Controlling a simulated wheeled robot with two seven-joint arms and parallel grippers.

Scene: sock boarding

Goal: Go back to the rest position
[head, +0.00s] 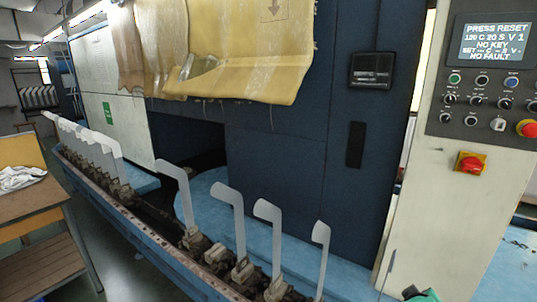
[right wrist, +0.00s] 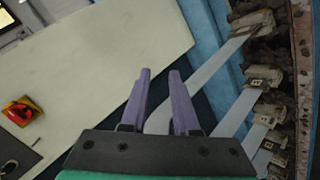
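My right gripper (right wrist: 160,72) shows in the right wrist view with its two purple fingers apart and nothing held between them. Beyond the fingers, a pale foot-shaped board (right wrist: 215,62) runs behind the right-hand finger, and its end shows through the gap; I cannot tell how far off it is. In the head view, a green and dark part of my right arm (head: 420,295) shows at the bottom edge, and its fingertips are not clear there. My left gripper is not in view.
A row of bare upright boards (head: 231,215) stands along the blue machine rail (head: 140,243). The control panel (head: 490,80) is at the right. A yellowed sheet (head: 245,60) hangs on the machine. White cloth (head: 20,178) lies on a wooden table (head: 38,202) at left.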

